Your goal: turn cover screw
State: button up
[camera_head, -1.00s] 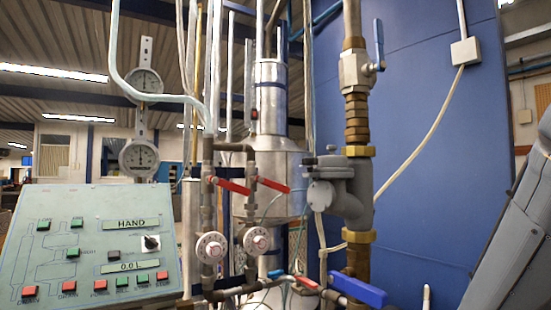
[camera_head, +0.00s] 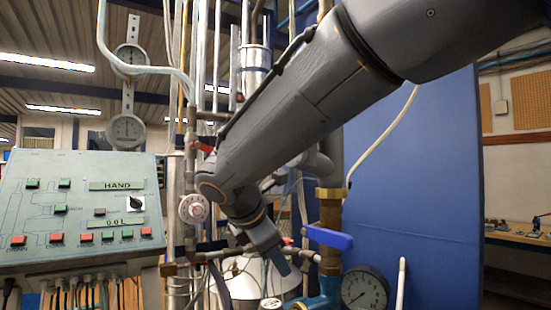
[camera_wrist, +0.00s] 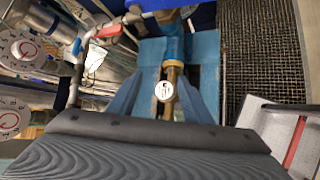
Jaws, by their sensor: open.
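In the wrist view my gripper (camera_wrist: 165,82) shows two blue-grey fingers spread apart. A small round white-faced cap (camera_wrist: 164,91) with dark marks lies between them in the picture. A brass-coloured pipe shows behind the cap. A similar white-faced cap (camera_head: 270,303) shows at the bottom edge of the head view, below the gripper. I cannot tell whether this cap is the cover screw, or whether the fingers touch it.
A blue valve handle (camera_head: 328,237) and a pressure gauge (camera_head: 365,290) stand right of the gripper. A white dial knob (camera_head: 194,208) is on the pipes at left. The control panel (camera_head: 75,240) stands further left. A dark grating (camera_wrist: 262,50) lies at right.

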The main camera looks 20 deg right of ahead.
notch_tip(320, 180, up, 32)
jog(key=a+f+n+t+h+b, duration=0.1)
jog(key=a+n+t+h+b, duration=0.1)
jog(key=n+t+h+b, duration=0.5)
jog(key=w+d+n+p, duration=0.1)
jog(key=w+d, duration=0.3)
jog(key=shift+w+d+r+y, duration=0.2)
jog(key=shift+w+d+y, duration=0.15)
jog(key=shift+y, duration=0.05)
jog(key=shift+c, duration=0.4)
jog(key=c, duration=1)
jog(key=shift+p, duration=0.35)
